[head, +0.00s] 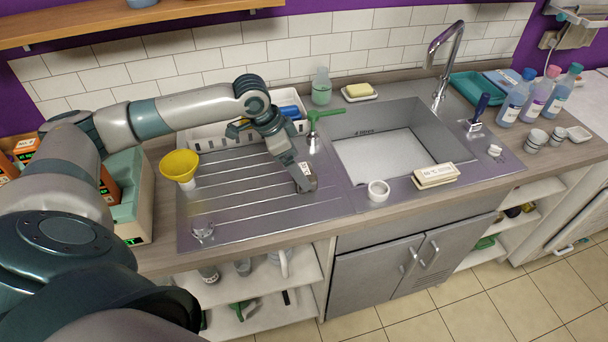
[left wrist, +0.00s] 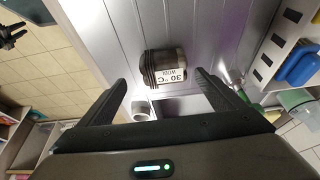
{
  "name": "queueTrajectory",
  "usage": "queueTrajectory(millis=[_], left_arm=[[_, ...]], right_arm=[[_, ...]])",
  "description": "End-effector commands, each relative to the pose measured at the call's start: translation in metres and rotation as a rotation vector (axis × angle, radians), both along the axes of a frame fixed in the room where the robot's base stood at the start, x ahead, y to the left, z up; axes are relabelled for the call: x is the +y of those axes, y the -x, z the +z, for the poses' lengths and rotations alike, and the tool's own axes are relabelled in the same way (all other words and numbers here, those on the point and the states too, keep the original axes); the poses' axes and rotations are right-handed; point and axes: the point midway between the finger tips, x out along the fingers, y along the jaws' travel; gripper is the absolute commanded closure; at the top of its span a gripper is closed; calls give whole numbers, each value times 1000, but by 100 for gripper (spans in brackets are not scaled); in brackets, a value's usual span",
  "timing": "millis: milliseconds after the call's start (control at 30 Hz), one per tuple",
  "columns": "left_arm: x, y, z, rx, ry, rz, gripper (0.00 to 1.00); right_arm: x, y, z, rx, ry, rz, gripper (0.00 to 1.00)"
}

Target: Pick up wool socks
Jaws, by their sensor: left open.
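The wool socks (left wrist: 165,68) are a dark grey, ribbed roll with a white label reading "30 °C WOOL". They lie on the metal drainboard (head: 240,198). In the head view the socks (head: 309,183) show just under my left gripper (head: 303,174), near the drainboard's right side by the sink. In the left wrist view my left gripper (left wrist: 160,80) is open, and the roll appears between and just beyond its two fingertips. I cannot tell whether the fingers touch it. No right gripper can be made out.
A yellow funnel (head: 179,166) stands at the drainboard's left. The drainboard's front is mostly clear.

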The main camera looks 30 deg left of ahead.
Motion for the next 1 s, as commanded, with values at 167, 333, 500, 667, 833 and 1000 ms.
queueTrajectory(millis=[167,333,500,667,833,1000], left_arm=[[0,0,-1,-1,1,0,12],[0,-1,-1,0,0,-1,12],[-2,-5,-8,0,0,-1,12],[-4,-14,-24,2,1,0,12],[-8,-20,-43,0,0,-1,12],[-9,-21,-49,-1,-1,-1,12]], right_arm=[[0,0,0,0,0,0,69],[0,0,0,0,0,0,69],[0,0,8,0,0,0,69],[0,0,21,0,0,0,69],[0,0,27,0,0,1,69],[-1,0,27,0,1,1,69]])
